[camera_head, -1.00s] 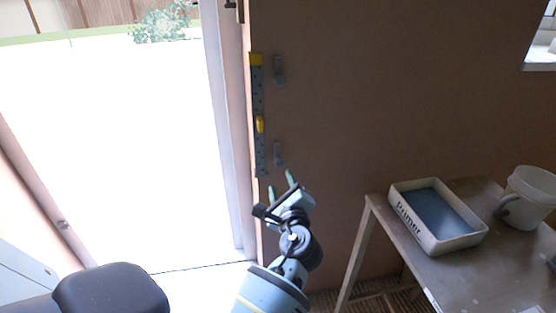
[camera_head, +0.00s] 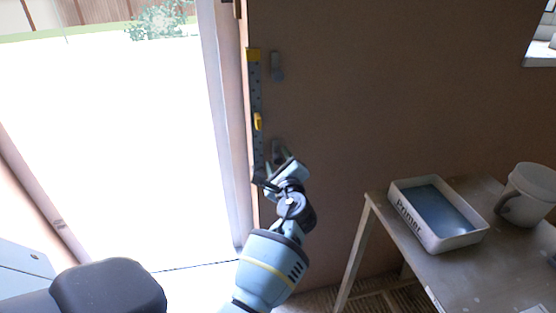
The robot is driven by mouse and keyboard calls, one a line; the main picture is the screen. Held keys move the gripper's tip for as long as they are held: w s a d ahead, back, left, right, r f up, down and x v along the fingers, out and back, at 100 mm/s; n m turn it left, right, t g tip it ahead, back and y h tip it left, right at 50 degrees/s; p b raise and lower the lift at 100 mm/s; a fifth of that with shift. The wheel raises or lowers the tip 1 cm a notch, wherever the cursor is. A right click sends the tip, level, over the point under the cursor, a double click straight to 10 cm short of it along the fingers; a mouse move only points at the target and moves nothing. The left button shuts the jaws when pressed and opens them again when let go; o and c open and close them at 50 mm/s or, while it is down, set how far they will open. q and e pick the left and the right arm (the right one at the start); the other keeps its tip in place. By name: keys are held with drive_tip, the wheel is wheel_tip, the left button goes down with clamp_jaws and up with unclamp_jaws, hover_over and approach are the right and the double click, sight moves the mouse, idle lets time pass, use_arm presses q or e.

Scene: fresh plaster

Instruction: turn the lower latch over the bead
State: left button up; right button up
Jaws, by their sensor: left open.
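The bead (camera_head: 256,95) is a narrow, upright, dotted grey strip at the wall's edge beside the doorway, with a yellow top end and a yellow piece partway down. The upper latch (camera_head: 277,66) is a small grey tab on the wall just right of it, hanging upright and not across the bead. The lower latch (camera_head: 276,146) hangs in the same column and is partly hidden by my left gripper (camera_head: 274,160). That gripper is open, with its fingertips at the latch's lower part; I cannot tell whether they touch it. My right gripper is not in view.
A table (camera_head: 405,245) stands at the right with a white tray (camera_head: 437,212) marked "Primer" and a pale bucket (camera_head: 530,194) on it. A bright open doorway (camera_head: 120,150) is on the left. The brown wall between latches and table is clear.

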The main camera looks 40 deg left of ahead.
use_arm(q)
drive_tip(key=shift+w+a, duration=0.25)
drive_tip(key=shift+a, duration=0.1)
drive_tip(key=shift+c, duration=0.3)
drive_tip(key=c, duration=0.9)
